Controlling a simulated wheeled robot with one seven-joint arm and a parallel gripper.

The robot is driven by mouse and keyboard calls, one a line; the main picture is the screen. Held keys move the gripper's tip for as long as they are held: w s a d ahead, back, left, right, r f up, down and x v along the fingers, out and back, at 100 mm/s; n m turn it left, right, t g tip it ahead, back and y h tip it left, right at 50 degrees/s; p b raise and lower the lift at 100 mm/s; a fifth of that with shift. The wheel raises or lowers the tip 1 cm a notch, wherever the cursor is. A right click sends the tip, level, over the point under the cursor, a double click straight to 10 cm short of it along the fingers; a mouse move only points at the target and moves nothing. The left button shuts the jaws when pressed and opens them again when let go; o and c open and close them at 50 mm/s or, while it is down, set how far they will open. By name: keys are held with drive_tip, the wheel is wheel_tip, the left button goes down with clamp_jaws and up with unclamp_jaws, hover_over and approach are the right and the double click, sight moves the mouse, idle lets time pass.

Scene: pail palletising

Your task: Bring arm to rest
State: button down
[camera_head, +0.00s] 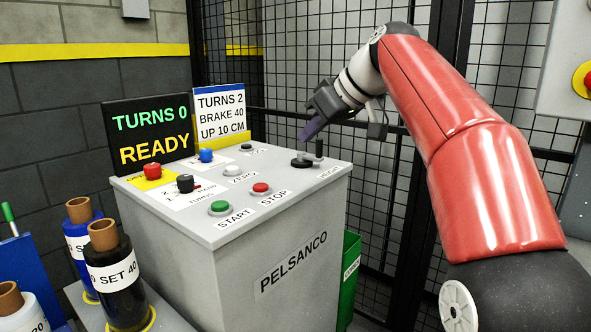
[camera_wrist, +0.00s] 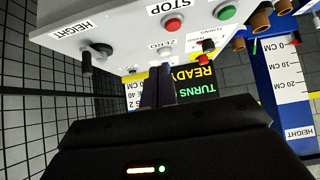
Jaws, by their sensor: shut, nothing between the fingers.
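My red arm reaches in from the right in the head view. My gripper (camera_head: 308,132) is shut and empty above the far right part of the grey control console (camera_head: 195,232). It hangs a little above and beside the black height crank (camera_head: 303,160), apart from it as far as I can tell. In the wrist view the shut fingers of my gripper (camera_wrist: 158,88) point toward the console top, and the crank (camera_wrist: 97,50) is to their left. The dark display (camera_head: 150,134) reads TURNS 0 and READY.
A sign (camera_head: 220,112) reads TURNS 2, BRAKE 40, UP 10 CM. Green start (camera_head: 220,206) and red stop (camera_head: 261,188) buttons sit on the console. Film rolls (camera_head: 112,275) stand at front left. A mesh fence (camera_head: 285,65) closes the back. A green bin (camera_head: 349,270) stands right of the console.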

drive_tip(key=s+d+f+m+h, duration=0.2)
drive_tip(key=s+d+f+m, duration=0.1)
drive_tip(key=s+f, duration=0.6)
drive_tip(key=s+d+f+m+h, duration=0.2)
drive_tip(key=s+d+f+m, duration=0.2)
drive_tip(key=s+f, duration=0.6)
drive_tip(key=s+d+f+m+h, duration=0.3)
drive_tip(key=s+d+f, duration=0.2)
drive_tip(key=s+f, duration=0.4)
drive_tip(key=shift+s+f, duration=0.4)
drive_tip(key=shift+f, duration=0.5)
drive_tip(key=shift+r, duration=0.1)
